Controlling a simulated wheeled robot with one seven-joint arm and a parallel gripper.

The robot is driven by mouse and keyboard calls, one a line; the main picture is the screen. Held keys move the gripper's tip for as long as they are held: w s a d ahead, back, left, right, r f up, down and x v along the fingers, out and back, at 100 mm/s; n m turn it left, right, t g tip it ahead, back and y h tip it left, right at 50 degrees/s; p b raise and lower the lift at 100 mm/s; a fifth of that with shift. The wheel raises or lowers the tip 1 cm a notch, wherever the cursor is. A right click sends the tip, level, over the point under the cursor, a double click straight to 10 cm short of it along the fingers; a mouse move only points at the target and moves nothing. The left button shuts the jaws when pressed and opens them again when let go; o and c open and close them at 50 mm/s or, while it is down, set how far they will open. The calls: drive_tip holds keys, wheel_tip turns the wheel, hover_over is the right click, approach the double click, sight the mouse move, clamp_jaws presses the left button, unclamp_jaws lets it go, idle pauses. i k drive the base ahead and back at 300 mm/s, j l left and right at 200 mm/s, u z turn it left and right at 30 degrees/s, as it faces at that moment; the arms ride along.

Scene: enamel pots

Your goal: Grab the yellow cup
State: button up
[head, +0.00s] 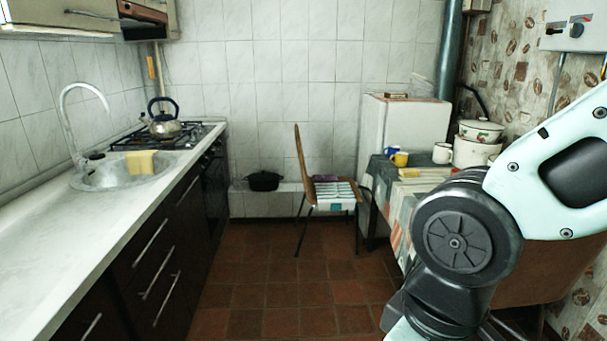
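The yellow cup (401,159) stands upright on the table with the patterned cloth (383,178), at the right of the head view. It is small in the picture. A blue and white cup (391,151) stands just behind it and to its left, partly overlapped by it. My arm fills the right side of the view, in front of part of the table. My gripper is not in the picture, so its state and its distance from the yellow cup do not show.
A white mug (442,153) and enamel pots (476,145) stand on the table right of the yellow cup. A chair (328,190) stands at the table's left side. The counter (60,255) runs along the left. The tiled floor between is clear.

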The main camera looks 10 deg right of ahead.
sight(401, 158)
drive_tip(key=i+j, duration=0.1)
drive_tip(key=i, duration=1.85)
drive_tip(key=i+j+z, duration=0.15)
drive_tip(key=i+z, duration=0.25)
drive_tip(key=i+j+z, duration=1.35)
drive_tip(key=j, duration=0.2)
drive_tip(key=i+j+z, duration=0.15)
drive_tip(key=j, duration=0.2)
